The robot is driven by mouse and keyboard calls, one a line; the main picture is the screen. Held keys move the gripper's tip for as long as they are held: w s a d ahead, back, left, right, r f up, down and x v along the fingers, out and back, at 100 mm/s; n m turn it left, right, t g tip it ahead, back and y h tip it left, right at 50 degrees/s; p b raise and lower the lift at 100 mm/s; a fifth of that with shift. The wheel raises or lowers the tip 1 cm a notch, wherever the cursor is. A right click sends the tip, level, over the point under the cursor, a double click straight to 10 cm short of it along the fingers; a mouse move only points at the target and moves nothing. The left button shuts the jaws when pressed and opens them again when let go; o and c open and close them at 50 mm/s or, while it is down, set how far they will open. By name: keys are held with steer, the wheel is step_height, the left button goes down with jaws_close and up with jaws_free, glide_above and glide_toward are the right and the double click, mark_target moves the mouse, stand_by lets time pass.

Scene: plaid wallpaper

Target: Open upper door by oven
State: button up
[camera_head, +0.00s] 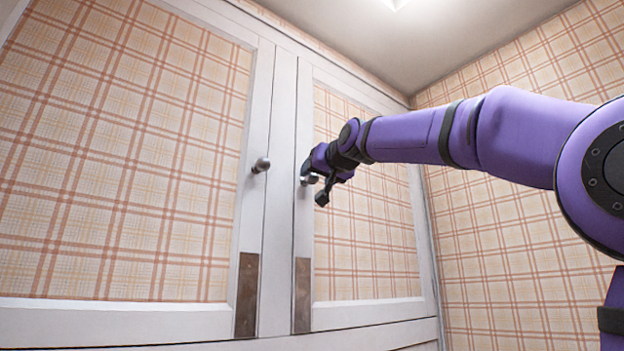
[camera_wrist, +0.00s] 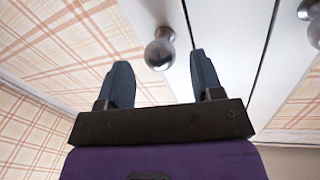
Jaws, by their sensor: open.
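Two white-framed doors with plaid panels stand side by side, both shut. The left door (camera_head: 120,150) has a round metal knob (camera_head: 261,165) near its inner edge. The right door (camera_head: 365,230) has its own metal knob (camera_head: 308,180), partly beside my gripper (camera_head: 316,186). In the wrist view my gripper (camera_wrist: 161,62) is open, with its two dark fingers apart. The right door's knob (camera_wrist: 160,48) shows between and just past the fingertips, and no grip on it is visible. The left door's knob (camera_wrist: 314,32) is at the right edge of the wrist view.
Brown plates (camera_head: 246,295) sit low on the inner door frames. A plaid wall (camera_head: 510,270) meets the cabinet at the right, and the ceiling (camera_head: 430,40) is above. My purple arm reaches in from the right. The space before the left door looks clear.

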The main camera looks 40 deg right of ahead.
steer(key=shift+w+d, duration=0.15)
steer(key=shift+w, duration=0.7)
steer(key=shift+w+d, duration=0.1)
steer(key=shift+w, duration=0.75)
jaws_close()
steer(key=shift+s, duration=0.1)
